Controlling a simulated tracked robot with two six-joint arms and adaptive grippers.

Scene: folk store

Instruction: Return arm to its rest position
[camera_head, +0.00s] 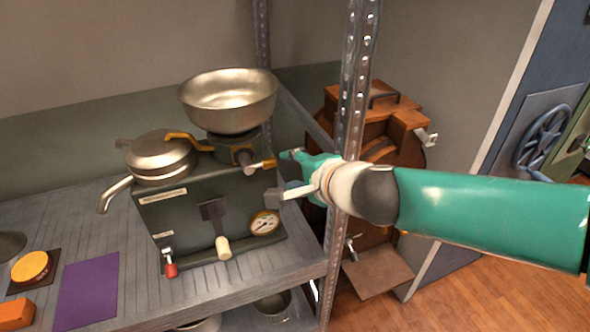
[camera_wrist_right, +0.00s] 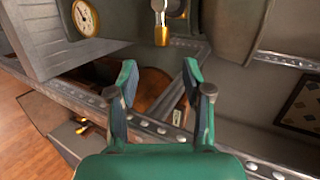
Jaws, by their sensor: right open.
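My right arm (camera_head: 490,215), a green link, reaches in from the right past the shelf's front upright. My right gripper (camera_head: 282,175) is at its end, beside the right side of a dark machine (camera_head: 190,215) with a metal bowl on top. In the right wrist view my right gripper (camera_wrist_right: 160,72) has its two green fingers spread apart with nothing between them. A brass-tipped lever (camera_wrist_right: 161,30) of the machine is just beyond the fingertips there. My left gripper is not in view.
The perforated metal upright (camera_head: 352,100) stands close by my right wrist. The grey shelf (camera_head: 110,215) holds a purple sheet (camera_head: 88,290), a yellow round piece (camera_head: 30,267) and an orange block (camera_head: 16,313). A brown wooden machine (camera_head: 385,150) stands behind. Open wooden floor (camera_head: 480,290) is at lower right.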

